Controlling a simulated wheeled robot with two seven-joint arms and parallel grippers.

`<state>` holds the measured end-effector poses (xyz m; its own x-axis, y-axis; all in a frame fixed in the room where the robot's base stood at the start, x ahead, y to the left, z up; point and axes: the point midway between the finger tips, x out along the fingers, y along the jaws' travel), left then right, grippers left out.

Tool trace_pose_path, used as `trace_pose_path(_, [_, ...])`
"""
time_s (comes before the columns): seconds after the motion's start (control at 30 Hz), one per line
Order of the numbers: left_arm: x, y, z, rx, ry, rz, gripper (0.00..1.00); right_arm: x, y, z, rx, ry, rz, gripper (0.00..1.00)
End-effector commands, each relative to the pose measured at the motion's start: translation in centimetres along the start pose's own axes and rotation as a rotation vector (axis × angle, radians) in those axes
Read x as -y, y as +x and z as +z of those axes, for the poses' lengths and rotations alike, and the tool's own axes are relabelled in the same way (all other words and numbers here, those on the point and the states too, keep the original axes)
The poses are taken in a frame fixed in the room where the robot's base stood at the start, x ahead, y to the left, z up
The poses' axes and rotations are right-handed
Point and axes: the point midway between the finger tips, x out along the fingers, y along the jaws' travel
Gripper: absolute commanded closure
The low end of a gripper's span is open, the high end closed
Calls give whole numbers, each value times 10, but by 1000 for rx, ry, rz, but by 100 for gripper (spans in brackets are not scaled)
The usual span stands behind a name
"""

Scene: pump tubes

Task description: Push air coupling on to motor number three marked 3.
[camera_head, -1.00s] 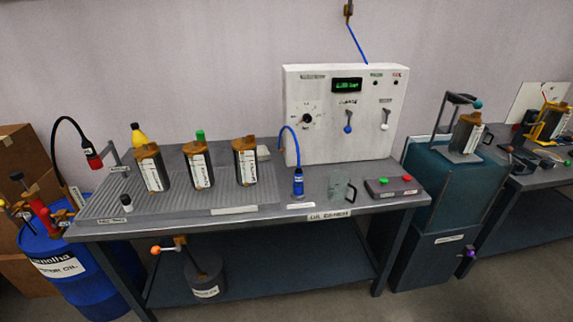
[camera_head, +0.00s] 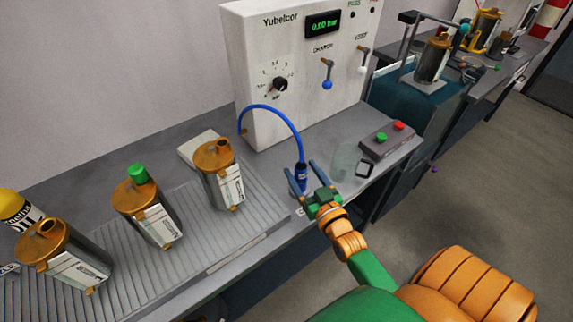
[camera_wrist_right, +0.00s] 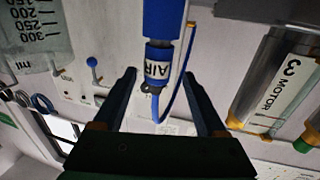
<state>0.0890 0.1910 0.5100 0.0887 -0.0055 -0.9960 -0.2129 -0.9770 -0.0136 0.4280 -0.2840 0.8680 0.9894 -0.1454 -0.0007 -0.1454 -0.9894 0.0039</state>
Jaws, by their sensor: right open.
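The blue air coupling (camera_head: 301,178) stands on the bench with its blue hose arching to the white panel. It also shows in the right wrist view, lettered AIR (camera_wrist_right: 158,68). My right gripper (camera_head: 302,168) is open, its fingers on either side of the coupling; I cannot tell if they touch it. Its fingers also show in the wrist view (camera_wrist_right: 160,76). The motor marked 3 (camera_wrist_right: 275,80) is at the right of the wrist view. In the head view it appears to be the nearest canister (camera_head: 219,178) left of the coupling. My left gripper is not in view.
A clear measuring cup (camera_head: 344,160) and a button box (camera_head: 390,140) are right of the coupling. The white panel (camera_head: 262,75) stands behind.

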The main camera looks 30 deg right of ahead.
Motion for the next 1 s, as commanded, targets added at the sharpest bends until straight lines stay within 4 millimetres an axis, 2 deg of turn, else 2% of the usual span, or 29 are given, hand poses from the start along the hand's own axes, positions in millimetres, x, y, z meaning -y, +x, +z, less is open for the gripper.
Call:
trace_pose_path(0.23, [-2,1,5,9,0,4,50,0,47,5,-1,0,0,26])
trace_pose_path(0.33, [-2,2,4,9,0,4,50,0,55,6,2,-1,0,26])
trace_pose_path(0.5, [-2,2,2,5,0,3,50,0,56,6,3,-1,0,26])
trace_pose_path(0.53, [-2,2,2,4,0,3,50,0,56,6,3,-1,0,29])
trace_pose_path(0.57, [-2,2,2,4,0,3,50,0,56,6,3,-1,0,37])
trace_pose_path(0.8, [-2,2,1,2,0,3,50,0,55,6,4,0,0,100])
trace_pose_path(1.0, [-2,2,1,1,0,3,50,1,55,6,4,0,0,100])
